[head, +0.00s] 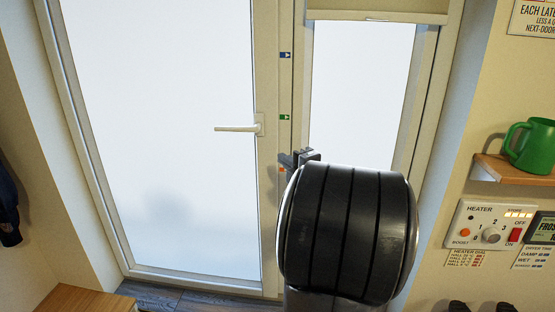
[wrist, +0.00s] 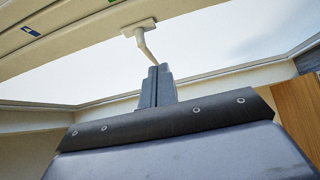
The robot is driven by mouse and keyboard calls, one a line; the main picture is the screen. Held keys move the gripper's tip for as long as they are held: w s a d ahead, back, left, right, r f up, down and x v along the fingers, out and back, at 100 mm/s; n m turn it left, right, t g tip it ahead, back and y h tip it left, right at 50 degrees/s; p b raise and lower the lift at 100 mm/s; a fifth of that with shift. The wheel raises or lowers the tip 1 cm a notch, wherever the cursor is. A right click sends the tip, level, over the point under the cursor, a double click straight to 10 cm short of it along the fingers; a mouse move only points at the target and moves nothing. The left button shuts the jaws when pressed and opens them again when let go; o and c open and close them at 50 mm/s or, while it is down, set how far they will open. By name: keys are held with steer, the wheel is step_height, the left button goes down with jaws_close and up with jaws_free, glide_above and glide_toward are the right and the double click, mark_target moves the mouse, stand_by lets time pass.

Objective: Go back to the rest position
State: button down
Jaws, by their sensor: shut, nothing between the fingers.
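My gripper (head: 299,158) shows in the head view in front of the door frame, its fingers just above the dark round end of my arm. In the wrist view my gripper (wrist: 158,71) points up with its two grey fingers together and nothing between them. Beyond the fingertips in that view is the white door handle (wrist: 143,38); I cannot tell the gap between them. In the head view the handle (head: 238,128) is level, left of my gripper, on the frosted glass door (head: 160,200). The door looks shut.
At the right wall are a heater panel (head: 487,226) with a dial and red switch, and a green mug (head: 531,146) on a small wooden shelf (head: 510,173). A wooden surface (head: 85,302) is at lower left. Dark clothing (head: 8,205) hangs at the left edge.

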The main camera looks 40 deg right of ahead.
steer(key=s, duration=0.4)
steer(key=shift+a, duration=0.2)
